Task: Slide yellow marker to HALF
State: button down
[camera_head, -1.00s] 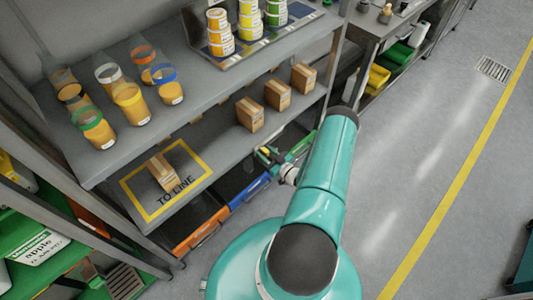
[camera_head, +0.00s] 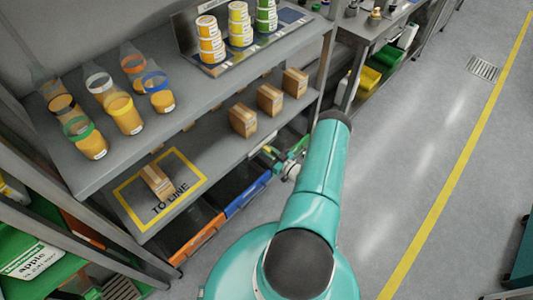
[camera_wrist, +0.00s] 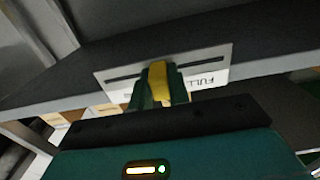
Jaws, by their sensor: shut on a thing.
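The yellow marker (camera_wrist: 158,78) sits in front of a pale slotted plate (camera_wrist: 120,76) on the dark shelf edge in the wrist view. My gripper (camera_wrist: 160,84) is shut on the marker, with a dark green finger on each side. The word FULL (camera_wrist: 208,82) reads upside down on the plate just right of the marker. The slot shows on both sides of the marker. Any HALF lettering is not readable; the fingers cover the plate's lower middle. In the head view my gripper (camera_head: 271,154) is small at the shelf's right front edge, and the marker cannot be made out there.
Several cardboard boxes (camera_head: 243,121) stand on the lower shelf behind my gripper, with a yellow TO LINE square (camera_head: 190,191) to the left. Jars (camera_head: 125,114) stand on the shelf above. Blue (camera_head: 246,193) and orange (camera_head: 197,240) bins sit below.

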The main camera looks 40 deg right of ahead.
jog(key=c, duration=1.3)
grip_release()
jog(key=s, duration=1.4)
jog(key=shift+d, duration=0.15)
